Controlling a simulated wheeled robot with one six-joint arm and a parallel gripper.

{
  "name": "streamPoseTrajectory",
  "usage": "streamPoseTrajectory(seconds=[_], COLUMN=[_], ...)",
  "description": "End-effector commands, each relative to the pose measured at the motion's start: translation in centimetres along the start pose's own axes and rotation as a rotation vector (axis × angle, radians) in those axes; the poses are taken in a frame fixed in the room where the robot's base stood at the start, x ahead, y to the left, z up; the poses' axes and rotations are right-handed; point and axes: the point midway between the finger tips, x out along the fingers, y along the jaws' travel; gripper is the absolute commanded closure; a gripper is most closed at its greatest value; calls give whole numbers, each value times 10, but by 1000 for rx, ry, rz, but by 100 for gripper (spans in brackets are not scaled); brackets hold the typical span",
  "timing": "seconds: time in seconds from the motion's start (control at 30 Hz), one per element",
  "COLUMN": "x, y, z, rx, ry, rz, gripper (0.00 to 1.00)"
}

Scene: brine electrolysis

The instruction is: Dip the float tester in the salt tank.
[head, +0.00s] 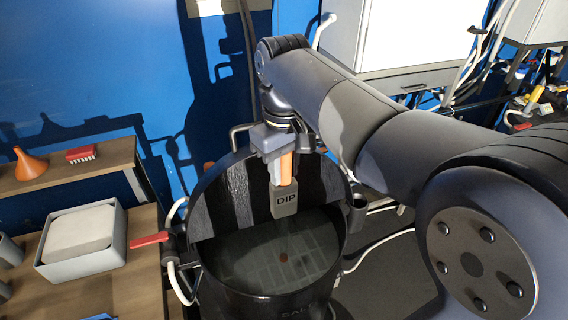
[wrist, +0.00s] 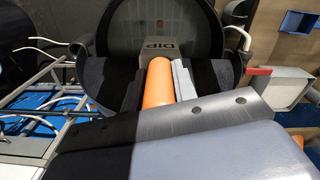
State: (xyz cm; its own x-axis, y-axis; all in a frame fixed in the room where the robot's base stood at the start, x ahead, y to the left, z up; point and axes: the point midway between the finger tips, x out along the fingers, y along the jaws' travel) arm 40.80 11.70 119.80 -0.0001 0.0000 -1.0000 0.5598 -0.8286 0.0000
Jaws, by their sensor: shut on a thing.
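The float tester (head: 285,201) is a grey flat piece marked "DIP" with an orange handle (head: 283,168). My gripper (head: 282,160) is shut on the orange handle and holds the tester upright, label end down. The salt tank (head: 338,243) is a round black tank with dark liquid inside. The tester hangs over the tank's opening, inside its rim in the head view. I cannot tell whether its lower end touches the liquid. In the wrist view the orange handle (wrist: 159,84) lies between the jaws, and the "DIP" label (wrist: 160,49) shows beyond it against the dark tank interior.
A wooden bench at left holds a grey box (head: 82,240), an orange funnel (head: 30,165) and a red brush (head: 81,154). A red lever (head: 149,240) and white hoses sit beside the tank's left rim. A white cabinet (head: 405,40) hangs behind.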

Motion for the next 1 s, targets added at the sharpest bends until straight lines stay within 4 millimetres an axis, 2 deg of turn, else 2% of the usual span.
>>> streamPoseTrajectory(seconds=[1.0], x=[63], y=[0], z=[0], rx=[0], ry=[0], rz=[0], gripper=[100])
